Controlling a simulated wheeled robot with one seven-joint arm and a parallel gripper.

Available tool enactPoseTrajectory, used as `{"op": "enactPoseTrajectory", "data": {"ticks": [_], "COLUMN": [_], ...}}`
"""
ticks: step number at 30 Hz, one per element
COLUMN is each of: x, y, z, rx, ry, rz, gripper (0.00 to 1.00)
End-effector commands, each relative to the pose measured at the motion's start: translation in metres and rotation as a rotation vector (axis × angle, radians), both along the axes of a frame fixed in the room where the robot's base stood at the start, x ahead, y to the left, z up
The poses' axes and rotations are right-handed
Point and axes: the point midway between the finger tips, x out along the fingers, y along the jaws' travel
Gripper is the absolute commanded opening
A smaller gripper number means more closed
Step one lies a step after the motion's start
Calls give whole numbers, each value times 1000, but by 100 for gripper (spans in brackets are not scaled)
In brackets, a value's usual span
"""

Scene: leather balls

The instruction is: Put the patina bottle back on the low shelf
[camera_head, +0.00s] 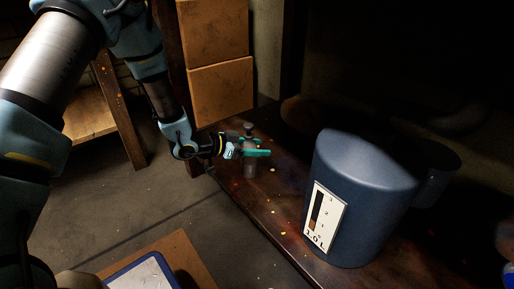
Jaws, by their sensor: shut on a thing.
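The patina bottle (250,171), small and greyish with a dark cap, is upright over the far left end of a dark wooden surface (262,209). My gripper (254,153), with teal fingers, is shut on its upper part and hides some of it. I cannot tell whether the bottle's base touches the wood. A low wooden shelf (87,116) shows at the left, behind my arm. I cannot tell which surface is the task's low shelf.
A large blue jug (357,190) with a white "1.0 L" label stands right of my gripper on the dark wood. Cardboard boxes (222,95) are stacked behind. A wooden post (170,50) rises beside my arm. A blue-rimmed tray (148,275) shows at the bottom. The wood between bottle and jug looks clear.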

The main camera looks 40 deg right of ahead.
Motion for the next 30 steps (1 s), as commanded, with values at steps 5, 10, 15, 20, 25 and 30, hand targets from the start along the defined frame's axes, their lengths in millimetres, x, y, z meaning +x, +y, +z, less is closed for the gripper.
{"op": "enactPoseTrajectory", "data": {"ticks": [5, 10, 15, 20, 25, 30], "x": [0, 0, 0, 2, 9, 18], "y": [0, 0, 0, 6, 33, 65], "z": [-1, -1, -1, 5, 19, 34], "rx": [0, 0, 0, 1, 3, 2], "ry": [0, 1, 1, 1, 2, 1], "rz": [0, 0, 0, 2, 4, 4], "gripper": [80, 93, 93, 93, 93, 93]}}
